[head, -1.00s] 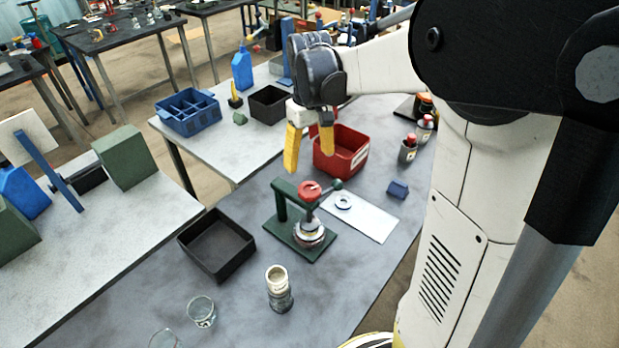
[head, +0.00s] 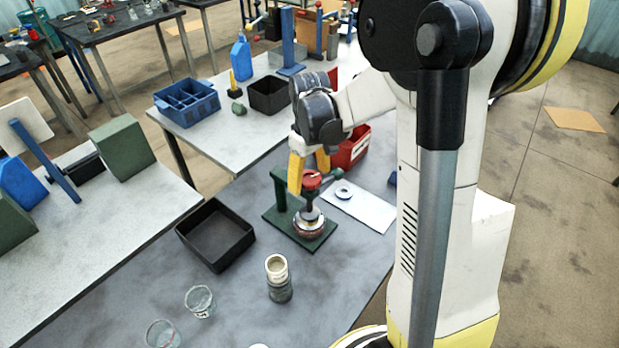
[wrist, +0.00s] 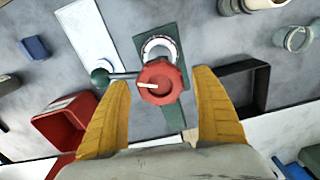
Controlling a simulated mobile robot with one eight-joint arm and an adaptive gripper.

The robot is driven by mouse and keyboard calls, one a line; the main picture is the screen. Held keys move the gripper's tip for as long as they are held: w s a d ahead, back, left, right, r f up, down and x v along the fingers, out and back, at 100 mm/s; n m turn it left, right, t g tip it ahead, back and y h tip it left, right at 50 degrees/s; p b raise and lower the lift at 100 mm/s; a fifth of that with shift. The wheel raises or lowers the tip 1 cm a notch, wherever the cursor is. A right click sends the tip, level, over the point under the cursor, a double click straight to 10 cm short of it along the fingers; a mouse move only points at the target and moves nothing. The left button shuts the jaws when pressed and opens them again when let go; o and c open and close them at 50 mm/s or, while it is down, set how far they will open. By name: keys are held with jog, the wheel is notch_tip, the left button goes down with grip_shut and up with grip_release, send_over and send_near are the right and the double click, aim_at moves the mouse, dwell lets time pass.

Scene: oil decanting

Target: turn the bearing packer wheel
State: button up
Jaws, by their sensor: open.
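The bearing packer (head: 283,213) stands on the grey table in the head view, with a green base and post. Its red wheel (wrist: 160,83) sits on top and has a pale mark on its face. A bar with a dark green ball knob (wrist: 101,77) reaches left from the wheel in the wrist view. A round metal bearing part (head: 308,222) sits beneath the wheel on the base. My gripper (wrist: 166,88) is open and empty, its yellow fingers pointing toward the wheel. In the wrist view the wheel shows between and slightly beyond the fingertips; contact cannot be told.
A black tray (head: 249,232) lies left of the packer. A jar with a cream top (head: 277,266) and glass beakers (head: 200,301) stand in front. A red bin (head: 352,150) is behind. A white sheet (head: 375,213) with a ring (head: 343,193) lies right.

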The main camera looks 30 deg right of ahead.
aim_at(310, 177)
jog(key=c, duration=1.2)
dwell(0.4)
jog(key=o, duration=1.2)
jog(key=shift+r, duration=0.1)
notch_tip(310, 177, up, 12)
